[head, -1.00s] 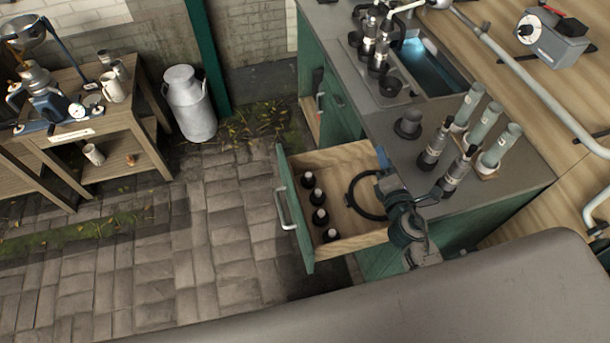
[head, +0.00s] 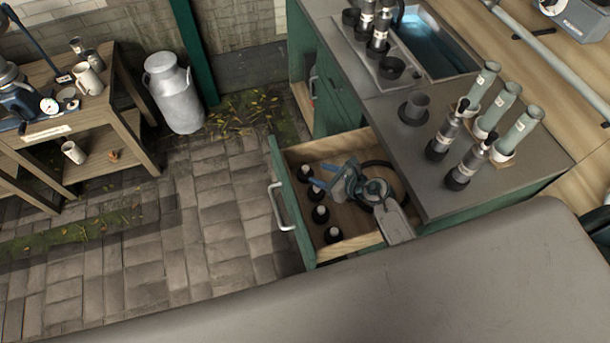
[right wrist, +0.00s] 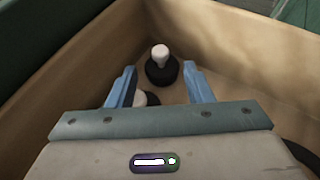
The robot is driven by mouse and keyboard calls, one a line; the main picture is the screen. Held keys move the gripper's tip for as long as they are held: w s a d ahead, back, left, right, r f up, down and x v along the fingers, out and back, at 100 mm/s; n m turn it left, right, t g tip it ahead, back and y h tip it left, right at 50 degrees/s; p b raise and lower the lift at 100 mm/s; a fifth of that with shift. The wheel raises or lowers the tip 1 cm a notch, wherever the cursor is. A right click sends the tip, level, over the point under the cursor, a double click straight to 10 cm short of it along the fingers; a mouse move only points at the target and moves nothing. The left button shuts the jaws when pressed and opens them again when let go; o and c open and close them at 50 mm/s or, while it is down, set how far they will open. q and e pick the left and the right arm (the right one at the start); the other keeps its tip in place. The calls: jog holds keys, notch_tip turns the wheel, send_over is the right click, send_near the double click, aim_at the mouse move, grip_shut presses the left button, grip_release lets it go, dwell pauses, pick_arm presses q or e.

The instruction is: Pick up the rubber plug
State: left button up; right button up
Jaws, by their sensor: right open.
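Several black rubber plugs with pale tops stand in a row inside the open wooden drawer (head: 360,240), along its front panel. They include one at the far end (head: 305,173), one in the middle (head: 320,214) and one at the near end (head: 333,234). My right gripper (head: 322,176) is over the drawer, open and empty, its blue fingers pointing at the row. In the right wrist view, one plug (right wrist: 161,71) stands upright in the corner, just beyond and between the fingertips. A second plug (right wrist: 146,98) is partly hidden by the gripper body. My left gripper is not in view.
A black ring (head: 398,178) lies in the drawer beside my right arm. The grey counter (head: 400,150) above holds bottles and a dark cup (head: 415,107). The drawer's walls and green front (head: 285,195) bound the space. A milk can (head: 175,95) stands on the floor.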

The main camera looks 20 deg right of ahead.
aim_at(308, 170)
jog(key=shift+w+a+f, duration=0.35)
jog(key=shift+w, duration=0.2)
jog(key=b+x, duration=0.2)
jog(key=x, duration=0.2)
jog(key=shift+w+a+f, duration=0.1)
jog(key=shift+w+a, duration=0.05)
jog(key=shift+w, duration=0.1)
jog(key=shift+s, duration=0.1)
jog(key=shift+c, duration=0.9)
grip_shut()
